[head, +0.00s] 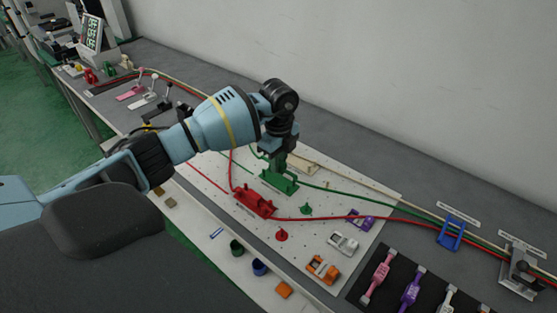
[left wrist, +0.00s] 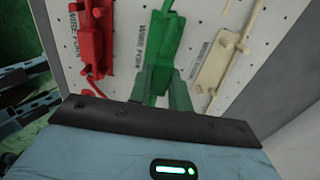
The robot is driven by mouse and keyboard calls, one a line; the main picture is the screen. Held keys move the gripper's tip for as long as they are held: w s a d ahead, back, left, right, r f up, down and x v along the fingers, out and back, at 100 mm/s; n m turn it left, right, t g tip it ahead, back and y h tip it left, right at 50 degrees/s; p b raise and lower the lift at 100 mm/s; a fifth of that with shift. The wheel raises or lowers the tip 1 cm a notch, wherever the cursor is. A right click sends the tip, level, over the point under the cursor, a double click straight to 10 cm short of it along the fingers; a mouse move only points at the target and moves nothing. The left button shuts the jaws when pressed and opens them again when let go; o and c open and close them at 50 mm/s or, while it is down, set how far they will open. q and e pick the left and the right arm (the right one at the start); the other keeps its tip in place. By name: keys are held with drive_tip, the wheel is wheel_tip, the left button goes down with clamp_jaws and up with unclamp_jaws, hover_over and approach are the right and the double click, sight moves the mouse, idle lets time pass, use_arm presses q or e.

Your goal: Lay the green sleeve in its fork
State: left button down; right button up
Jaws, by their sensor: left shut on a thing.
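The green fork fixture (head: 280,183) stands on the white perforated board, between the red and cream fixtures. My left gripper (head: 277,160) points down right over it, shut on the green sleeve, which is mostly hidden by the jaws and the fixture. In the left wrist view the green fixture (left wrist: 172,40) lies just beyond the fingers (left wrist: 166,92). I cannot tell whether the sleeve rests in the fork. A green cable (head: 345,194) leads away to the right. My right gripper is not in view.
The red fixture (head: 255,202) is close on the near side, with a red cable (head: 330,217) across the board. The cream fixture (head: 302,165) is close behind. A blue bracket (head: 451,233) carries cables at the right. The wall is behind the bench.

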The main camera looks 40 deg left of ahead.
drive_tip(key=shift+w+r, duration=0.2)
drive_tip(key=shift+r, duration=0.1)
use_arm(q)
drive_tip(key=shift+f, duration=2.05)
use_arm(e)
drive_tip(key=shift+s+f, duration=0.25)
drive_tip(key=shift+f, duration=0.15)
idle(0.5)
use_arm(q)
drive_tip(key=c, duration=0.7)
unclamp_jaws()
drive_tip(key=shift+r, duration=0.15)
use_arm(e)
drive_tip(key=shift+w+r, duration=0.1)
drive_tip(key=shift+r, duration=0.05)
use_arm(q)
drive_tip(key=shift+r+p, duration=1.75)
drive_tip(key=shift+r, duration=1.65)
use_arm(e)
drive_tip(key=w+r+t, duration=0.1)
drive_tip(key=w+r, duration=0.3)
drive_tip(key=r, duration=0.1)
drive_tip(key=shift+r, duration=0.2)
use_arm(q)
drive_tip(key=shift+f, duration=0.1)
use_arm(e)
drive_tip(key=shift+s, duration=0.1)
